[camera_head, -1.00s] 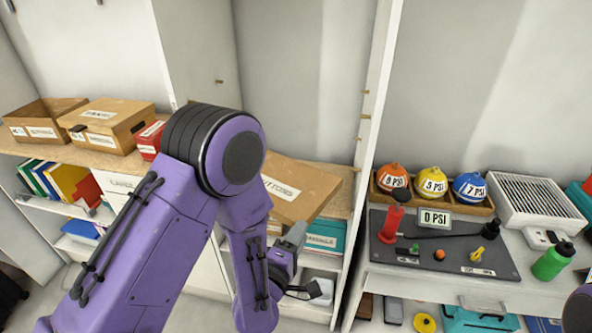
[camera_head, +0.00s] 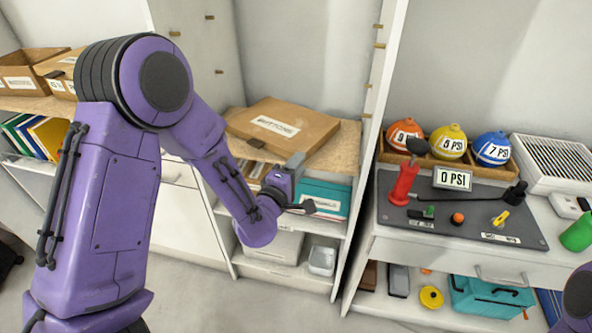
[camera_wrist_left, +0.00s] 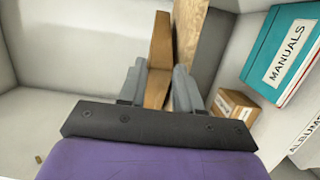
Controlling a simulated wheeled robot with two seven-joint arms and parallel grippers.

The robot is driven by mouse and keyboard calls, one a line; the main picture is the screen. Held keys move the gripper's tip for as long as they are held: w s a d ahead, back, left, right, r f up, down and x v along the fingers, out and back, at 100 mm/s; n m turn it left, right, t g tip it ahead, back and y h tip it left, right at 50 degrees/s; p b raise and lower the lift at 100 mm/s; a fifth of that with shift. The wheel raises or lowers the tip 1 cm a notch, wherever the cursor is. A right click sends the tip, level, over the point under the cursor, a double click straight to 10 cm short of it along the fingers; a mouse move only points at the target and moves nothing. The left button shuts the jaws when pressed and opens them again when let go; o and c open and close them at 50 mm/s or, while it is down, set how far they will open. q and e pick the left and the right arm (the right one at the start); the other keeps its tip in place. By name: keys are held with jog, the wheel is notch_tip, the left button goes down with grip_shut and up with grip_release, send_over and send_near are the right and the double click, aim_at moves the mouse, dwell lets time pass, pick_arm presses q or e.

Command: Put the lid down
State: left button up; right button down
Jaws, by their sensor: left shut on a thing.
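The lid (camera_head: 282,126) is a flat brown cardboard piece labelled "BUTTONS". It lies nearly level over the wooden shelf top (camera_head: 343,152), between the white panels. I cannot tell whether its whole underside touches the wood. My left gripper (camera_head: 293,162) is at the lid's near edge, at the front of the shelf. In the left wrist view my left gripper (camera_wrist_left: 158,86) is shut on the lid's edge, and the lid (camera_wrist_left: 160,45) shows edge-on between the grey fingers. My right gripper is not in view; only a bit of purple arm shows at the bottom right.
Below the wooden top stand a teal manuals box (camera_head: 322,196) and a clear bin (camera_head: 322,260). An open cardboard box (camera_head: 22,72) stands far left. A white upright divides this shelf from the bench with a grey board (camera_head: 450,215), a red pump and coloured balls.

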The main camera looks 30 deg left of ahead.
pick_arm(q)
jog(key=shift+w+f, duration=0.1)
jog(key=shift+f, duration=0.5)
jog(key=o, duration=1.1)
jog(key=shift+c, duration=0.2)
